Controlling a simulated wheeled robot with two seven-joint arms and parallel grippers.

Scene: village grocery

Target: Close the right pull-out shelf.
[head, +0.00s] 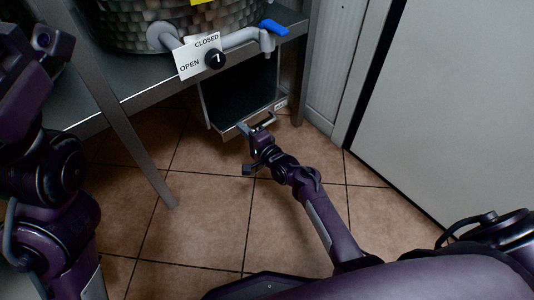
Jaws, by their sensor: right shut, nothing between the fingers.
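The right pull-out shelf (238,92) is a dark tray with a pale metal frame, low under the grey metal stand. It sticks out a little over the tiled floor, and a small label shows at its front right corner. A metal handle (267,121) is on its front edge. My right gripper (247,131) is shut and empty at the shelf's front edge, just left of the handle. I cannot tell whether it touches the shelf.
A hammered metal vessel (125,28) with a blue-handled tap (270,30) and an open/closed sign (199,57) stands on the metal stand (140,80). A stand leg (140,150) comes down left of the shelf. A pale panel (450,100) stands at right. The tiled floor (200,215) is clear.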

